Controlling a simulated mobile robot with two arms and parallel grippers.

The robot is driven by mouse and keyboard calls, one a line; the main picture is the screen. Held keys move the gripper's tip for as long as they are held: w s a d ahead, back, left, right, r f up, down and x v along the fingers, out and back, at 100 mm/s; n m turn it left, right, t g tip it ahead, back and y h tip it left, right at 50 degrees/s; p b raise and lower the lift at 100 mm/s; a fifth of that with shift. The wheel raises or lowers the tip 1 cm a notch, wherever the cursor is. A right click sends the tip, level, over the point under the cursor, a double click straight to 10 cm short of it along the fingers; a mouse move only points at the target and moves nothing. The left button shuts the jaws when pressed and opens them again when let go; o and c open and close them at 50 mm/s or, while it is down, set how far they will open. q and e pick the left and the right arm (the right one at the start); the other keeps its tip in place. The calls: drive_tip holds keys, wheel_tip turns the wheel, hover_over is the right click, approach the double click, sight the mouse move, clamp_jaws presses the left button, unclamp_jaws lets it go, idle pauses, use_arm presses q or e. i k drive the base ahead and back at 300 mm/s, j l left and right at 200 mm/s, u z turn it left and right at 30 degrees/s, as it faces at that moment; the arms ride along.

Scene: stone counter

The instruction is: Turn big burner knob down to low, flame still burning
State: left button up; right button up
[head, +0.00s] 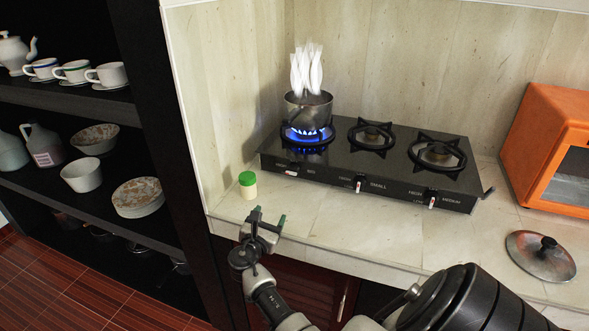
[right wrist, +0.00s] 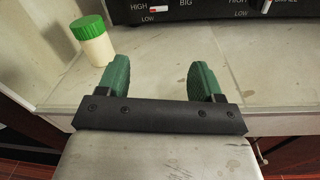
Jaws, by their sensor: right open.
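The big burner knob (head: 292,173) is on the front face of the black stove (head: 330,183), at its left end. Its white and red handle lies roughly sideways, towards HIGH; the knob (right wrist: 160,9) shows at the top of the right wrist view. A blue flame (head: 307,132) burns at the big burner under a steaming metal pot (head: 308,108). My right gripper (head: 267,217) is open and empty at the counter's front edge, in front of and below the knob. Its green fingers (right wrist: 158,68) are apart in the right wrist view. My left gripper is out of view.
A green-capped jar (head: 248,186) stands on the counter left of the stove, close to my right gripper. The small and medium burners have upright knobs (head: 358,184) and (head: 432,200). A lid (head: 541,256) and orange oven (head: 545,145) are on the right; dark shelves (head: 90,100) left.

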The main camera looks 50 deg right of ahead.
sight(293, 169)
drive_tip(key=i+l, duration=0.1)
drive_tip(key=l, duration=0.3)
drive_tip(key=i+l, duration=0.1)
drive_tip(key=l, duration=0.3)
drive_tip(key=i+l, duration=0.1)
drive_tip(key=l, duration=0.35)
